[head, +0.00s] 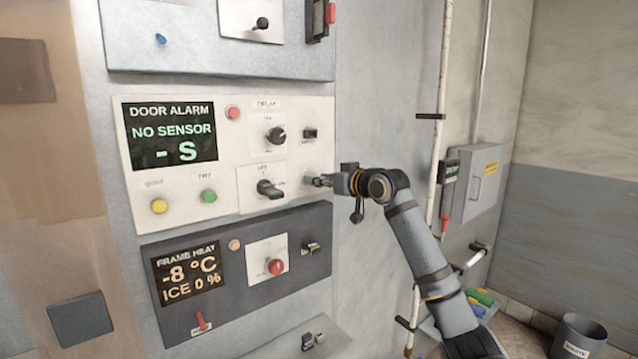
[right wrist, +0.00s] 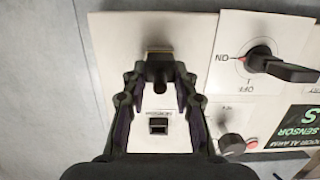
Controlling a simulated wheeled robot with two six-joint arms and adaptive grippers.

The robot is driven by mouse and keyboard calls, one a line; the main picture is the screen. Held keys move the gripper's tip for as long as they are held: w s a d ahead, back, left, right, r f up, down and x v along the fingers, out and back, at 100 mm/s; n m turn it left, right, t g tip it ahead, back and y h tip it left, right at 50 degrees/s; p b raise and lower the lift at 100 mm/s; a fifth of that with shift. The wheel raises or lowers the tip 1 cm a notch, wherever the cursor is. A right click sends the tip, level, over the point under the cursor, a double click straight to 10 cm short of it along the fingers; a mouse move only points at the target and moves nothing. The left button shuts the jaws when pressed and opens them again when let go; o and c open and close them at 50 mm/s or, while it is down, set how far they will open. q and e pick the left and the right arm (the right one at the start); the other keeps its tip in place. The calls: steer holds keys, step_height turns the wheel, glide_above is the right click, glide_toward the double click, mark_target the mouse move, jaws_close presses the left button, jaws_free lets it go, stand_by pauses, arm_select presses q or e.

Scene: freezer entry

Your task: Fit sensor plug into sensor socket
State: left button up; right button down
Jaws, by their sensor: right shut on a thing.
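My right gripper (head: 322,181) is at the right edge of the white door alarm panel (head: 228,112). In the right wrist view its fingers (right wrist: 157,78) are closed around a small dark piece, apparently the sensor plug (right wrist: 159,73). A metallic edge shows just beyond it; I cannot tell whether the piece touches the panel or is seated in something. A small dark rectangular port (right wrist: 158,126) with an unreadable label is on the same panel, apart from the fingertips; it also shows in the head view (head: 310,133). The panel display (head: 170,132) reads NO SENSOR. My left gripper is not in view.
A black rotary switch (head: 268,188) is close left of my right gripper, with the delay knob (head: 275,134) above it. The frame heat panel (head: 236,266) lies below. A pipe (head: 447,120) and grey wall box (head: 474,183) stand to the right, and a bin (head: 580,335) on the floor.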

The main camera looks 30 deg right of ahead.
steer(key=shift+s, duration=0.1)
stand_by(0.4)
steer(key=shift+s+b, duration=0.35)
steer(key=shift+s, duration=0.15)
stand_by(0.3)
steer(key=shift+s+d+b, duration=0.1)
steer(key=shift+s+b, duration=0.2)
steer(key=shift+s, duration=0.1)
stand_by(0.6)
steer(key=s+b, duration=0.2)
steer(key=b, duration=0.1)
steer(key=s+b, duration=0.2)
steer(key=s, duration=0.1)
steer(key=shift+s+d+b, duration=0.2)
steer(key=shift+s+b, duration=0.15)
steer(key=shift+b, duration=0.05)
stand_by(0.4)
